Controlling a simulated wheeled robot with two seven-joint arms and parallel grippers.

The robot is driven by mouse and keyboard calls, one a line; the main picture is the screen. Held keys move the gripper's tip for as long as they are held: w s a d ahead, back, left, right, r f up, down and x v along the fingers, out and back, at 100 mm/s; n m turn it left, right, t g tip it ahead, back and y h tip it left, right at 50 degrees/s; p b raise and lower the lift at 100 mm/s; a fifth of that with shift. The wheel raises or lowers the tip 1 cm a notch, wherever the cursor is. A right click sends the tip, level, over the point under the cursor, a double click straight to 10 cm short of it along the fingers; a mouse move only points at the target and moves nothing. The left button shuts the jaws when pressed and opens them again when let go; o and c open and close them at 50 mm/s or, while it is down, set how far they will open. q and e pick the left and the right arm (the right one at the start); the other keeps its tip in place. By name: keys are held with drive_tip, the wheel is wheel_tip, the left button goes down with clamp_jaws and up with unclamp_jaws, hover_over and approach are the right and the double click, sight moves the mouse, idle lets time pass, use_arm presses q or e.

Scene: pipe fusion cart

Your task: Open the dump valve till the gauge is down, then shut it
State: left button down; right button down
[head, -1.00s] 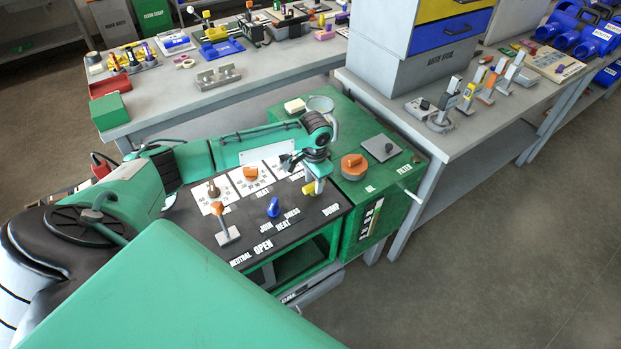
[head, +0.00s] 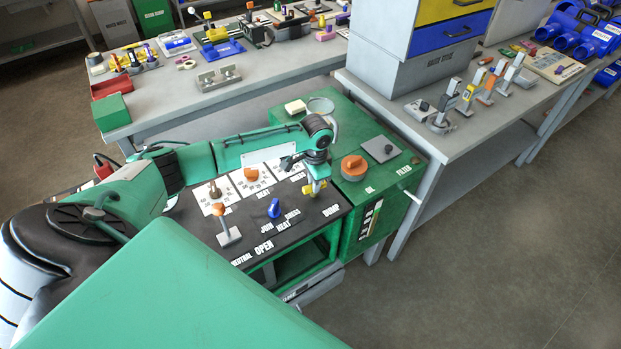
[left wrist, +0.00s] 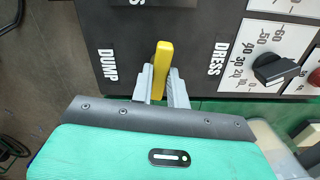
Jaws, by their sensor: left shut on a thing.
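The dump valve's yellow handle (left wrist: 161,62) stands by the word DUMP on the black panel in the left wrist view. The handle (head: 322,184) is partly hidden by my wrist in the head view. My left gripper (left wrist: 161,88) is shut on the handle, one grey finger on each side; it also shows at the panel's right end in the head view (head: 314,188). A white scale plate (left wrist: 282,42) marked DRESS, with a black pointer knob (left wrist: 275,70), is to its right in the wrist view. I cannot tell which dial is the pressure gauge. My right gripper is out of view.
Grey benches stand behind; the floor at right is clear.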

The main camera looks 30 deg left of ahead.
use_arm(q)
drive_tip(key=shift+r+m+p, duration=0.2)
drive_tip(key=shift+m+p, duration=0.35)
drive_tip(key=shift+m, duration=0.35)
drive_tip(key=m+p, duration=0.1)
drive_tip(key=m, duration=0.1)
drive_tip(key=shift+a+m, duration=0.1)
drive_tip(key=shift+m, duration=0.2)
drive_tip(key=m+p, duration=0.1)
drive_tip(key=m, duration=0.2)
drive_tip(key=shift+f+m, duration=0.1)
drive_tip(key=shift+m, duration=0.3)
drive_tip(key=m+p, duration=0.1)
drive_tip(key=m, duration=0.3)
drive_tip(key=shift+w, duration=0.1)
drive_tip(key=shift+f+m, duration=0.1)
drive_tip(key=shift+m, duration=1.5)
